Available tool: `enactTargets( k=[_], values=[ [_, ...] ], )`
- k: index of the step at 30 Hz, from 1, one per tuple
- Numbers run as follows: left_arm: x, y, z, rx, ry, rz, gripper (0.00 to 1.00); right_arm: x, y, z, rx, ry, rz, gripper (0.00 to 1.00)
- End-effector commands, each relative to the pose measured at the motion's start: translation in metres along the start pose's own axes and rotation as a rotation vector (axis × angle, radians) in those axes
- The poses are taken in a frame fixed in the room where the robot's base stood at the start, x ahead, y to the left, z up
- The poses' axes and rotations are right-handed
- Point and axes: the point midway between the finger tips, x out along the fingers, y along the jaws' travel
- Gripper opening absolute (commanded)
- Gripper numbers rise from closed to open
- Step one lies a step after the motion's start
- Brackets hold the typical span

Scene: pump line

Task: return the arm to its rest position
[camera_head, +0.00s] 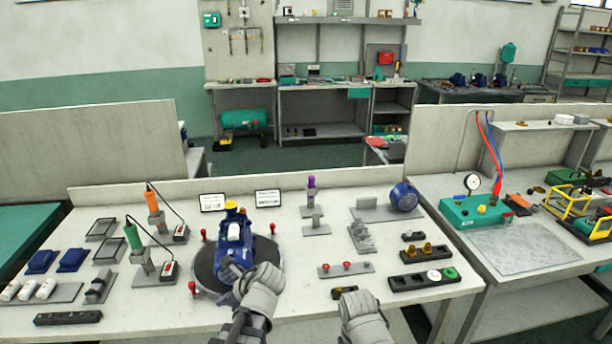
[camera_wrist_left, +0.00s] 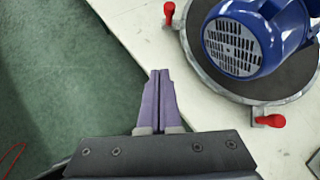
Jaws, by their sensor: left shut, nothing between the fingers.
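My left arm's grey wrist shows at the bottom middle of the head view, in front of the blue pump, with the dark left gripper (camera_head: 234,326) below it at the table's front edge. In the left wrist view the left gripper (camera_wrist_left: 160,73) has its two purple-grey fingers together, with nothing between them. They point along the table edge, apart from the pump. My right arm's grey link shows at the bottom of the head view; its gripper is out of the picture.
The blue pump (camera_head: 233,240) sits on a round dark turntable (camera_head: 207,268) with red knobs; it also shows in the left wrist view (camera_wrist_left: 255,40). The white workbench (camera_head: 300,275) holds trays, tools and fittings. Green floor (camera_wrist_left: 60,80) lies beyond its edge.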

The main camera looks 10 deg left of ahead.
Motion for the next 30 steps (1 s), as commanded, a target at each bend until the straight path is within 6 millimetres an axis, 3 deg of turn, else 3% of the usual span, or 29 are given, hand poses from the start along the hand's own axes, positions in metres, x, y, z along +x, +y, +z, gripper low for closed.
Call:
enactTargets(
  k=[8,12,18,24,30],
  values=[
    [-0.046,-0.003,-0.075,-0.541,0.229,0.06,0.0,-0.012,0.001,0.001,0.0,0.0,0.0,0.58],
    [-0.077,0.002,-0.119,-0.855,0.347,0.175,0.0,-0.018,0.002,0.001,0.0,0.0,0.0,0.58],
    [-0.121,0.014,-0.171,-1.217,0.44,0.391,0.0,-0.025,0.002,0.001,0.0,0.0,0.0,0.58],
    [-0.147,0.023,-0.198,-1.413,0.455,0.546,0.0,-0.028,0.003,0.002,0.0,0.0,0.0,0.58],
    [-0.153,0.026,-0.205,-1.467,0.451,0.593,0.0,-0.028,0.003,0.002,0.0,0.0,0.0,0.58]
  ],
)
